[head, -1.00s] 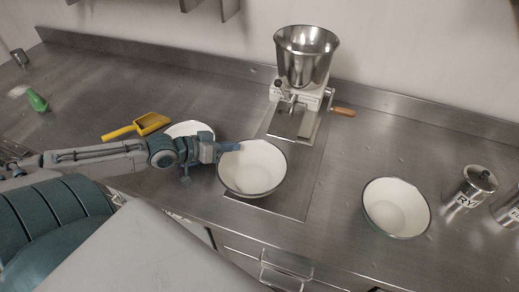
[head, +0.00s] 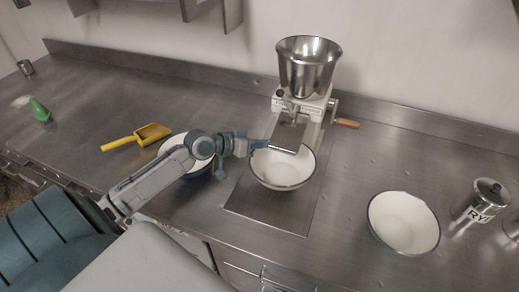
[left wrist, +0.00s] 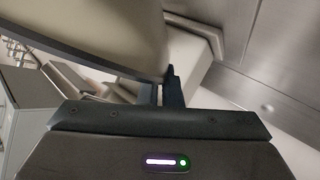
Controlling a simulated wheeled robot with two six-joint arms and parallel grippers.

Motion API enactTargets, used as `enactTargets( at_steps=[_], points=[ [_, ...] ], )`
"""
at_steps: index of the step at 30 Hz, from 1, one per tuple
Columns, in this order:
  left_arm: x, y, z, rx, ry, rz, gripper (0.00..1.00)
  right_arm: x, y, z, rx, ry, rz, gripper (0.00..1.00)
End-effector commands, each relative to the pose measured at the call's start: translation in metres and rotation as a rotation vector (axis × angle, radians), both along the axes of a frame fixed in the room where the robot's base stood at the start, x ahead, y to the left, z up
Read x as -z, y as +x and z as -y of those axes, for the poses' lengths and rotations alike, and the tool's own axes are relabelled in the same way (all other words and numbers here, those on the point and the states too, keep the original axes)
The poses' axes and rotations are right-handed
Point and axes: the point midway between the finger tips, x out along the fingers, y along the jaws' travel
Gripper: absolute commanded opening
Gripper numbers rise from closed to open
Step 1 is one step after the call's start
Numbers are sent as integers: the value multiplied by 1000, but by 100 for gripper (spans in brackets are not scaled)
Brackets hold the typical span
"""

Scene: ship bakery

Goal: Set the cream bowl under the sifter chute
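The cream bowl (head: 283,174) has a dark rim and sits just in front of the sifter (head: 309,68). The tip of the sifter's sloping chute (head: 288,135) overlaps the bowl's back rim in the head view. My left gripper (head: 259,146) is shut on the bowl's left rim. In the left wrist view the bowl's pale wall (left wrist: 100,28) fills the upper left, with its edge at the fingertips (left wrist: 172,88). I cannot tell whether the bowl touches the plate below or hangs slightly above it. My right gripper is not in view.
A second bowl (head: 170,143) is partly hidden behind my left arm. A third bowl (head: 403,222) stands at right, near a labelled steel canister (head: 484,200). The sifter's wooden crank handle (head: 347,123) sticks out right.

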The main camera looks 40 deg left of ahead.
Motion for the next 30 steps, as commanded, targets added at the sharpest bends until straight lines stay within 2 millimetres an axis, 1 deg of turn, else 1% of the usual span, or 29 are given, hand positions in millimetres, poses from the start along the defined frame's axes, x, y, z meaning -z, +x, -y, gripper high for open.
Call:
enactTargets(
  at_steps=[1,3,6,14,17,20,21,22,30],
  points=[
    [8,-1,0,-4,-7,-9,0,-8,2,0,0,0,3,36],
    [18,-1,0,-4,-5,-7,0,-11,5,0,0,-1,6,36],
    [25,-1,0,-2,-4,-5,0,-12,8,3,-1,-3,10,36],
    [28,-1,0,-1,-1,-3,0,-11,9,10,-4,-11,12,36],
    [32,-1,0,-1,-1,-3,0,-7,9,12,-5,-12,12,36],
    [31,-1,0,-1,0,-4,18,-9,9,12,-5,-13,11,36],
    [31,-2,-1,-1,0,-4,26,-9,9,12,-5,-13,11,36],
    [31,-2,-1,-1,1,-5,27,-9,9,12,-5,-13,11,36],
    [30,-2,-1,-1,0,-4,27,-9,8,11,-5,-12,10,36]
  ],
)
